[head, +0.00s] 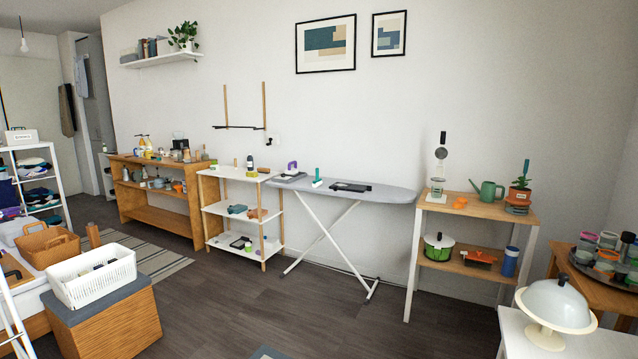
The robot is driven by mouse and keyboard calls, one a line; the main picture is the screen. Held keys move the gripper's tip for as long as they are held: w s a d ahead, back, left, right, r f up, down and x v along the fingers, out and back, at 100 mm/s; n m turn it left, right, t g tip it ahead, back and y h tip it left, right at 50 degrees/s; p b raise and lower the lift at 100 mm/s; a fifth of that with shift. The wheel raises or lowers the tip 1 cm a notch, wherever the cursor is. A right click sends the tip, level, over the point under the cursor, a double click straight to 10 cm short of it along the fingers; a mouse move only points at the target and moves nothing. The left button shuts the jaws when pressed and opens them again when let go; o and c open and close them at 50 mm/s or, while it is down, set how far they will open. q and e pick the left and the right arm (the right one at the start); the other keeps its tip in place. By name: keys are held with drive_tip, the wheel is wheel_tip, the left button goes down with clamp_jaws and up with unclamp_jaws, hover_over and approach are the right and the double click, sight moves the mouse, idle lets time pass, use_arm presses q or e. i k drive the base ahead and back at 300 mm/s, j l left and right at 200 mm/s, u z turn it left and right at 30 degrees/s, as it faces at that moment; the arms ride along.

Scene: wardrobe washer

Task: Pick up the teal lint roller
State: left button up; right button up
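A small upright teal object with a white lower end (317,175) is on the grey ironing board (387,193), left of a flat black item. It looks like the teal lint roller, but it is too small to be sure. It appears to stand clear of the things around it. Neither of my grippers is in the head view.
A white shelf rack (223,209) stands left of the ironing board and a wooden-topped shelf (475,209) right of it. A white basket (92,284) sits on a box at lower left. The dark wooden floor (260,305) in front of the board is clear.

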sight(318, 181)
drive_tip(key=i+l+z, duration=0.1)
drive_tip(key=i, duration=3.7)
